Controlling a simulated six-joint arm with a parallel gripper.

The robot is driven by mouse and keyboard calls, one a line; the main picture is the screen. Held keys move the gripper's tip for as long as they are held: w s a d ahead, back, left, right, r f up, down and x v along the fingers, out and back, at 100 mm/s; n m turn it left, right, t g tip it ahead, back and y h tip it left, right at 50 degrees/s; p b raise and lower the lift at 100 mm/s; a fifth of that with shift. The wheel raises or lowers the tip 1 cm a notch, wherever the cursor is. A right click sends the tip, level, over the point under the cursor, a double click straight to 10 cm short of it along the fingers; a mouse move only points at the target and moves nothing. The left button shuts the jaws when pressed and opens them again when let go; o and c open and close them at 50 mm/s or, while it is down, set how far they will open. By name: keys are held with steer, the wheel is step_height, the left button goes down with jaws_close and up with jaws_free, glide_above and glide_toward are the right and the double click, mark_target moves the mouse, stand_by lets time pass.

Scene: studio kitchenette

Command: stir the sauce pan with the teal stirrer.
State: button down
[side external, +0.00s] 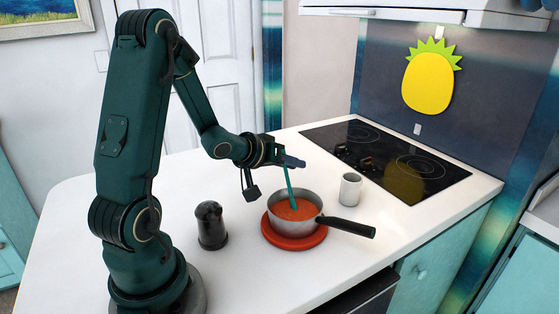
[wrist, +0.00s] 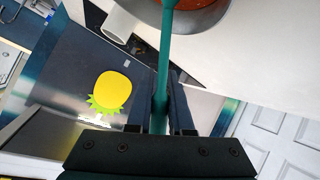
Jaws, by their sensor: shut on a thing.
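The sauce pan (side external: 312,205) is grey metal with a black handle and holds orange-red sauce (side external: 296,211). It sits on a round red trivet (side external: 292,240) on the white counter. My gripper (side external: 290,162) is above the pan, shut on the upper part of the teal stirrer (side external: 289,183). The stirrer leans slightly, and its lower end is in the sauce, hidden from sight. In the wrist view the stirrer (wrist: 165,52) runs from between my fingers (wrist: 163,105) up to the pan (wrist: 203,18) at the top edge.
A white cup (side external: 350,190) stands right behind the pan, near the black cooktop (side external: 385,160). A dark canister (side external: 211,226) stands to the pan's left. The pan's handle (side external: 348,227) points right. A yellow pineapple board (side external: 428,82) hangs on the wall. The front counter is clear.

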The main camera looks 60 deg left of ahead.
mark_target(285, 171)
steer(key=shift+s+d, duration=0.5)
steer(key=shift+s, duration=0.3)
steer(key=shift+s+d, duration=0.45)
steer(key=shift+s, duration=0.3)
steer(key=shift+w+d, duration=1.2)
steer(key=shift+w, duration=0.05)
steer(key=shift+s+a, duration=1.25)
steer(key=shift+w+d, duration=1.2)
steer(key=shift+d, duration=0.1)
